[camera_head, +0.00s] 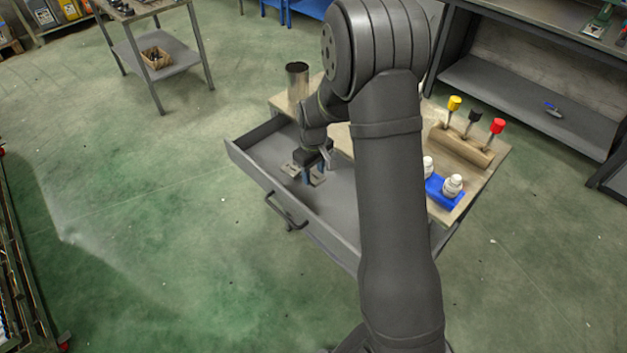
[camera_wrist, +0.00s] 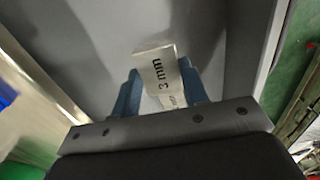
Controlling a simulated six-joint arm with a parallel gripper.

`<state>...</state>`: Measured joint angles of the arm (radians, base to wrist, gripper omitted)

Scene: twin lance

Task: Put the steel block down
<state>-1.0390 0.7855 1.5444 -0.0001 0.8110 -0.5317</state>
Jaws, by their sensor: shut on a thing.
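The steel block (camera_wrist: 158,66) is a light metal piece marked "3 mm". In the wrist view it sits between the blue fingers of my gripper (camera_wrist: 160,88), which is shut on it. In the head view my gripper (camera_head: 314,176) points down within the outline of the open grey drawer (camera_head: 338,212). Small metal shapes show by the fingertips there, but they are too small to tell apart. The drawer floor (camera_wrist: 95,30) lies behind the block in the wrist view. I cannot tell whether the block touches it.
The drawer's front wall (camera_head: 262,178) has a dark handle (camera_head: 287,212). On the tabletop stand a metal cylinder (camera_head: 297,84), a wooden rack (camera_head: 459,146) with yellow, black and red-handled tools, and white bottles (camera_head: 453,186) on a blue tray (camera_head: 436,193). My arm hides part of the table.

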